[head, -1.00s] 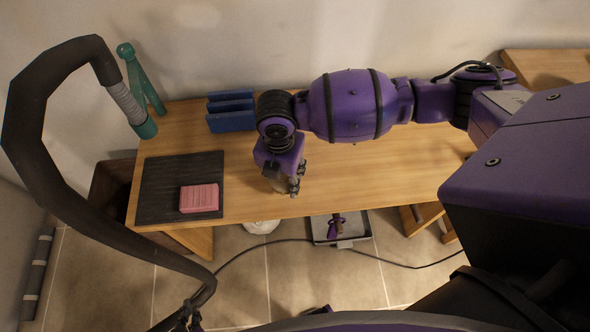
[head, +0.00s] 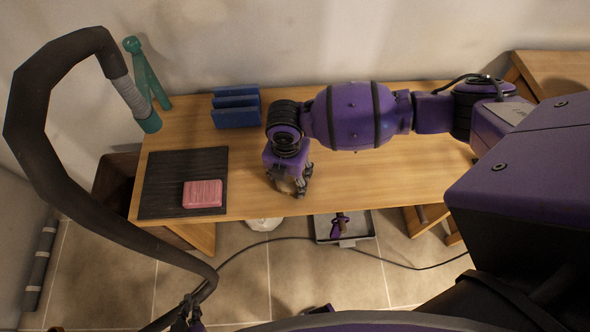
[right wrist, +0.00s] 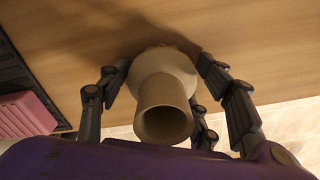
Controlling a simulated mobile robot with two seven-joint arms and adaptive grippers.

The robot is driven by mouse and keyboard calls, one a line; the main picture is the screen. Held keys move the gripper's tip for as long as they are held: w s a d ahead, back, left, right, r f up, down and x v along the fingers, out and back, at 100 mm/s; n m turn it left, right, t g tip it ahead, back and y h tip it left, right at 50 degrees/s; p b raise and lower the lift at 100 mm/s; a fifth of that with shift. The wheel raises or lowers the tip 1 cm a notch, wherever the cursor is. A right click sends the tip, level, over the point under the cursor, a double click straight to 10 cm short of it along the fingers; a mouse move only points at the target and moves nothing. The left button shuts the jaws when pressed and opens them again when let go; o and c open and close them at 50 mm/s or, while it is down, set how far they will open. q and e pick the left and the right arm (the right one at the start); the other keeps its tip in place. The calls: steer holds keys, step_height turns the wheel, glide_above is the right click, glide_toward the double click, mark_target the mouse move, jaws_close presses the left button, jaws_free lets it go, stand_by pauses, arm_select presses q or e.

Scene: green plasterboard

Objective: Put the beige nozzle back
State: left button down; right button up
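The beige nozzle (right wrist: 164,105), a flared piece with a round open tube end, sits between the fingers of my right gripper (right wrist: 163,72) in the right wrist view. The fingers close around its wide rim from both sides. In the head view my right gripper (head: 289,188) points down near the table's front edge, with the nozzle partly hidden at its fingers.
The wooden table (head: 385,170) is clear to the right of the right gripper. A pink block (head: 203,194) lies on a black mat (head: 160,180). A grey tray (head: 365,227) is on the floor.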

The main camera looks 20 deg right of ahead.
steer(key=shift+o, duration=0.2)
steer(key=shift+r, duration=0.1)
step_height(320, 180, up, 11)
steer(key=shift+w+r+p, duration=0.15)
steer(key=shift+r+p, duration=0.05)
steer(key=shift+p, duration=0.3)
steer(key=shift+r, duration=0.45)
steer(key=shift+a, duration=0.1)
